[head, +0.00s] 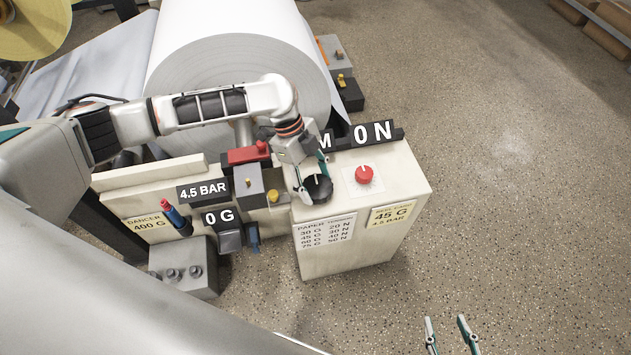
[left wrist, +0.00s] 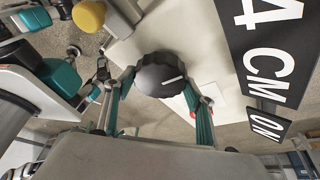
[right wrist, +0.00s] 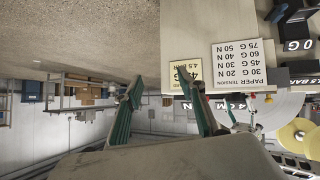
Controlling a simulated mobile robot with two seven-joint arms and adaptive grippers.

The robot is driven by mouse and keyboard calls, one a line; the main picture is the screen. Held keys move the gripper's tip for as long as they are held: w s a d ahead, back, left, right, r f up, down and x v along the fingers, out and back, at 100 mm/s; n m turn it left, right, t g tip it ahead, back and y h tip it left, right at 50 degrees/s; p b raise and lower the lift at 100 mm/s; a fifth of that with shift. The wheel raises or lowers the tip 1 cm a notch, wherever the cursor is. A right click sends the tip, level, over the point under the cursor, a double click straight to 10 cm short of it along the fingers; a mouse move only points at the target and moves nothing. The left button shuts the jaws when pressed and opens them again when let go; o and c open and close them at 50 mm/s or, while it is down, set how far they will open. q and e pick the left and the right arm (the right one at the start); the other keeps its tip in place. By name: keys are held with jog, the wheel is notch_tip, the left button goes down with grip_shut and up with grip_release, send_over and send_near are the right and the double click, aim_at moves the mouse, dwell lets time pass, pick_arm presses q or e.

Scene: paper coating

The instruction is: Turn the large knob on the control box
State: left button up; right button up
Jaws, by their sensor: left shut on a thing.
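The control box (head: 400,200) is a cream cabinet at the centre right of the head view. The large knob (head: 319,188) is black and ribbed, on the box's top at its left. In the left wrist view the large knob (left wrist: 162,75) shows a white pointer line. My left gripper (head: 312,185) is at the large knob, with one finger on either side of it, shut on it. My right gripper (head: 450,330) is open and empty, low in the head view, apart from the box. It also shows open in the right wrist view (right wrist: 160,90).
A large white paper roll (head: 235,60) lies behind the arm. The floor at right is clear.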

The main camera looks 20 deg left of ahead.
pick_arm(q)
jog(key=shift+d+m, duration=0.1)
jog(key=shift+m, duration=0.5)
jog(key=shift+m+g, duration=0.7)
jog(key=shift+m, duration=0.5)
jog(key=m+g+y, duration=0.1)
jog(key=m, duration=0.2)
jog(key=shift+w+d+m, duration=0.1)
jog(key=shift+w+m, duration=0.05)
jog(key=shift+m, duration=0.25)
jog(key=shift+m+g+y, duration=0.3)
jog(key=shift+m+y, duration=0.2)
jog(key=shift+m, duration=0.4)
jog(key=shift+d+m+y, duration=0.1)
jog(key=shift+m+y, duration=0.4)
jog(key=shift+m, duration=0.7)
jog(key=shift+m+g+y, duration=0.3)
jog(key=shift+m+y, duration=0.1)
jog(key=shift+m, duration=0.7)
pick_arm(e)
jog(key=shift+s+a+f, duration=0.1)
jog(key=shift+s+f, duration=0.05)
jog(key=shift+s, duration=0.05)
jog(key=shift+w, duration=0.2)
